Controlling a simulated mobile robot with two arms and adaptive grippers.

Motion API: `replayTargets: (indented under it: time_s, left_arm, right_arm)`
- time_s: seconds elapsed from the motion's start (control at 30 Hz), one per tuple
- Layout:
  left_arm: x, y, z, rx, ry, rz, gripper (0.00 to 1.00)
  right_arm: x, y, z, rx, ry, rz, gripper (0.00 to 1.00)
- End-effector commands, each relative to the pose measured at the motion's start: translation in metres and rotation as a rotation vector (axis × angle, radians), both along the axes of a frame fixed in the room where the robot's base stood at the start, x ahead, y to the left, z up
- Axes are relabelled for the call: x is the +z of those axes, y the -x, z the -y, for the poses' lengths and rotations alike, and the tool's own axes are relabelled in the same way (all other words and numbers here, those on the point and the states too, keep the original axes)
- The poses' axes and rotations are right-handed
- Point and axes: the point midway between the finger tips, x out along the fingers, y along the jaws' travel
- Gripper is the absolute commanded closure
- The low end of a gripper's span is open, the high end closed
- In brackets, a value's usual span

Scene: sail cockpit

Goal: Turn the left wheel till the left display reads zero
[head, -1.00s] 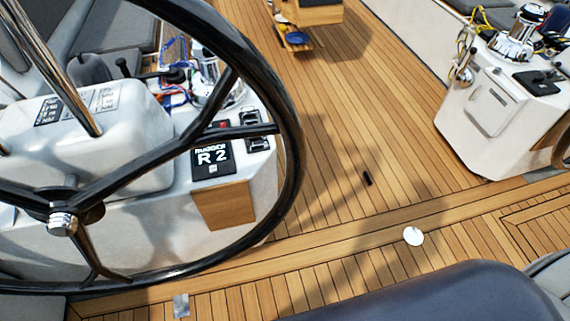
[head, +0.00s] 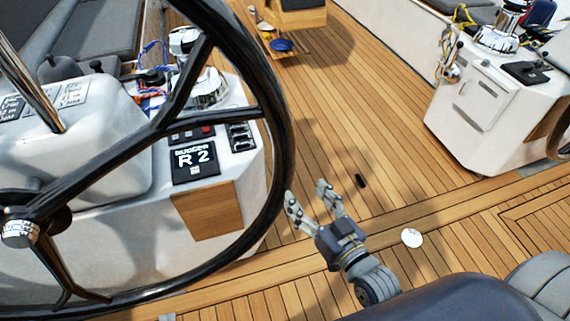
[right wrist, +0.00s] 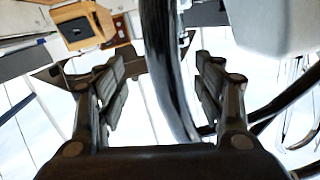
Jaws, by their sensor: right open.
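The left wheel (head: 283,150) is a large black ring with forked spokes and a shiny hub at the left of the head view. Behind it, the left display (head: 194,160) reads "RUDDER R 2". My right gripper (head: 306,191) is open and empty, just right of the wheel's lower right rim. In the right wrist view the dark wheel rim (right wrist: 162,65) passes between the spread fingers of the right gripper (right wrist: 160,85). I cannot tell how deep it lies, and the fingers do not close on it. My left gripper is not in view.
A white console (head: 115,225) with switches and a winch stands behind the wheel. Another white console (head: 490,125) is at the right.

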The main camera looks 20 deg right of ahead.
Motion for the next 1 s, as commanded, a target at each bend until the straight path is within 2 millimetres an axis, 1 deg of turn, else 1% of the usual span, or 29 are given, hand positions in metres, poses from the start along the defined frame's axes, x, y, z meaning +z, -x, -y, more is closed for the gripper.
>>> replayTargets:
  time_s: [0.03,0.1,0.2,0.37,0.8,1.0]
  left_arm:
    - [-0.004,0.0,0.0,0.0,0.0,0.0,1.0]
    - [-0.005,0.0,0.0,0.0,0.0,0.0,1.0]
    - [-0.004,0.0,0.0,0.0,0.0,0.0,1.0]
    - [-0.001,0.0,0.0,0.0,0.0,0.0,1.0]
    - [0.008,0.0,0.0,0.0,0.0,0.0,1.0]
    - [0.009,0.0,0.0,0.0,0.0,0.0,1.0]
  right_arm:
    - [0.011,0.001,-0.001,0.002,-0.007,0.027,0.38]
    - [0.023,0.002,-0.001,0.003,-0.016,0.05,0.38]
    - [0.031,0.0,-0.002,0.003,-0.02,0.064,0.38]
    - [0.033,-0.014,-0.004,0.003,-0.022,0.067,0.38]
    - [0.033,-0.082,-0.018,0.004,-0.02,0.065,0.38]
    - [0.032,-0.099,-0.022,0.004,-0.02,0.064,0.38]
